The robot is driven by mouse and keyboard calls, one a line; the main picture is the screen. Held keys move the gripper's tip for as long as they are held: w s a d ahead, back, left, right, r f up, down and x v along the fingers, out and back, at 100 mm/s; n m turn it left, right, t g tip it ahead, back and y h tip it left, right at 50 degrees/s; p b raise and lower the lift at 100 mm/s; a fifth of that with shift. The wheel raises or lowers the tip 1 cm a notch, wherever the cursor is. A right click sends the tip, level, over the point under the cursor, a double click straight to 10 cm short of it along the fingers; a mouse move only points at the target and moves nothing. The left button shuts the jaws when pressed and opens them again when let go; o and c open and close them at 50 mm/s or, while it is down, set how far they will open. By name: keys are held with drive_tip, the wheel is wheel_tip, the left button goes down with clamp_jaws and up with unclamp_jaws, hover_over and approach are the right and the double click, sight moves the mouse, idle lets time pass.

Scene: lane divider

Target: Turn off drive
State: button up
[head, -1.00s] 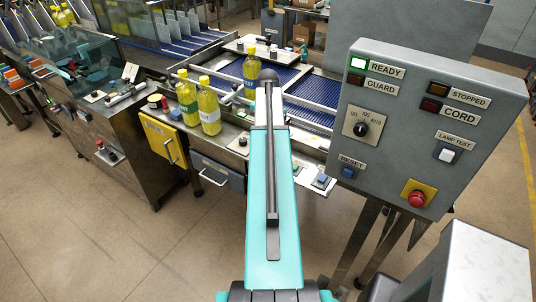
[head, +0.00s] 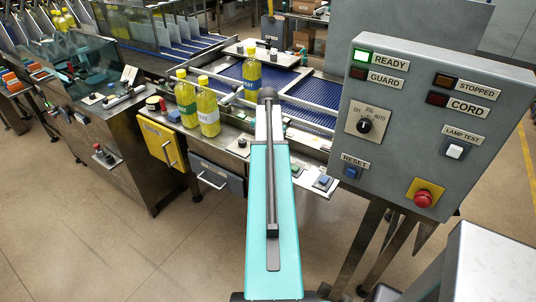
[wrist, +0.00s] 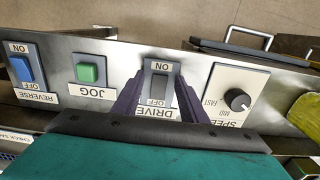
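I cannot tell which side is pressed. My gripper (wrist: 159,78) is open, with one dark finger to each side of the switch in the picture and nothing held. Whether the fingers touch the plate is unclear. In the head view my arm hides the switch and the gripper.
The green JOG button (wrist: 89,72), blue REVERSE rocker (wrist: 25,69) and SPEED knob (wrist: 238,99) sit beside the switch. Yellow bottles (head: 208,107) stand on the conveyor's near edge. A grey control box (head: 430,130) with a red stop button (head: 423,198) rises at right.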

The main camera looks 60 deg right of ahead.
clamp_jaws()
drive_tip(key=shift+d, duration=0.15)
drive_tip(key=shift+d+r+y+p, duration=0.15)
drive_tip(key=shift+d+y+p, duration=0.05)
drive_tip(key=shift+y+p, duration=0.55)
drive_tip(key=shift+d+y, duration=0.15)
drive_tip(key=shift+y, duration=0.4)
drive_tip(key=shift+p, duration=0.3)
